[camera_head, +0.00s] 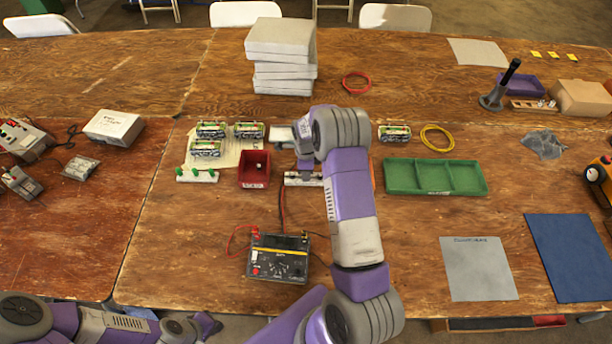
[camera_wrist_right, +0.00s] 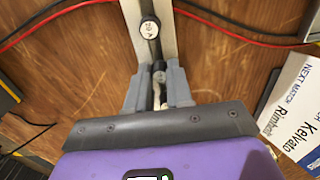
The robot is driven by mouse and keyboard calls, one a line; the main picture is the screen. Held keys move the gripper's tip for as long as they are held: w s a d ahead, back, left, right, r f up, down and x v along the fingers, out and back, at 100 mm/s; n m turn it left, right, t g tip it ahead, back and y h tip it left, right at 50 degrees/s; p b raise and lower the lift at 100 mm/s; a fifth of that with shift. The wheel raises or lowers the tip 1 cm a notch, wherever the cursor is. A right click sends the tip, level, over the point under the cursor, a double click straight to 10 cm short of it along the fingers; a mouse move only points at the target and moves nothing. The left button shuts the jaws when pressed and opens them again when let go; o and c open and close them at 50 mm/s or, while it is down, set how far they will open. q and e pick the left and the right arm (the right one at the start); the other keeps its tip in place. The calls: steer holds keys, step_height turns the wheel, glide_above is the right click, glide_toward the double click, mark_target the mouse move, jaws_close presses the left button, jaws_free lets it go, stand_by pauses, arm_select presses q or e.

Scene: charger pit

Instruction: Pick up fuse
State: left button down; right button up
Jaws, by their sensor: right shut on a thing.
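In the right wrist view my right gripper (camera_wrist_right: 157,84) points down over a pale strip (camera_wrist_right: 135,8). Its grey fingers are shut on a small fuse (camera_wrist_right: 159,72) with a dark end, which is partly hidden between them. A round dark cap with a light label (camera_wrist_right: 150,27) sits on the strip beyond the fingertips. In the head view this pale strip (camera_head: 292,180) is partly hidden by my right arm, and the fuse cannot be made out. My left gripper (camera_head: 207,325) is low at the left, by the table's front edge; its jaws are unclear.
A red bin (camera_head: 254,183) and a strip with green pieces (camera_head: 197,178) lie left of my right arm. A black meter (camera_head: 277,260) with red and black leads stands in front. A green divided tray (camera_head: 435,191) lies to the right. Grey blocks (camera_head: 281,37) are stacked behind.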

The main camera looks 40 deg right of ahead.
steer(key=shift+r, duration=0.1)
step_height(320, 180, up, 10)
steer(key=shift+f+p, duration=0.1)
steer(key=shift+p, duration=0.75)
